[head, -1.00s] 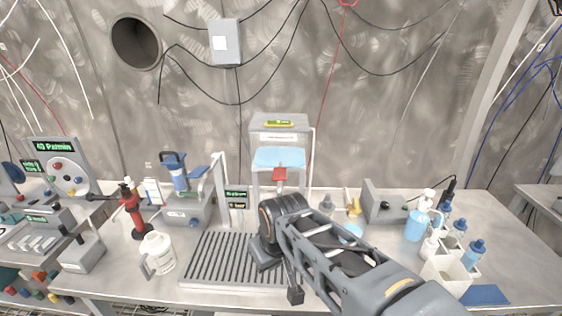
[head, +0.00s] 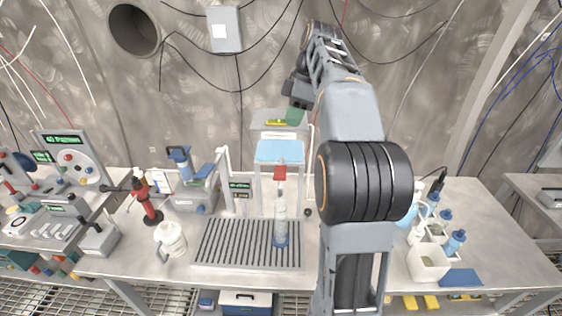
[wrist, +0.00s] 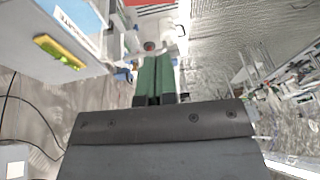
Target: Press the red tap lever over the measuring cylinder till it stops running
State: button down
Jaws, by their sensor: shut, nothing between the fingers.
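The red tap lever (head: 280,173) sits at the front of the dispenser (head: 279,125), below its pale blue tank. The clear measuring cylinder (head: 281,215) stands upright on its blue foot on the ribbed drip tray (head: 225,242), under the tap. Whether liquid is running is too small to tell. My gripper (head: 296,114) is raised beside the top of the dispenser, above and apart from the lever. In the wrist view its green fingers (wrist: 155,72) are together and empty. The dispenser top with a yellow spirit level (wrist: 60,50) is to their left.
A white jug (head: 170,240) stands left of the tray, with a red-bodied stand (head: 144,197) behind it. Bottles and a white holder (head: 428,262) are on the right of the bench. My arm hides the bench right of the tray. Cables hang on the wall behind.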

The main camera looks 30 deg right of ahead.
send_over(278, 175)
jog(key=d, duration=0.1)
notch_tip(278, 175, down, 12)
jog(key=shift+w+d+r, duration=0.1)
jog(key=shift+r, duration=0.15)
jog(key=shift+s+f, duration=0.2)
jog(key=shift+f, duration=0.8)
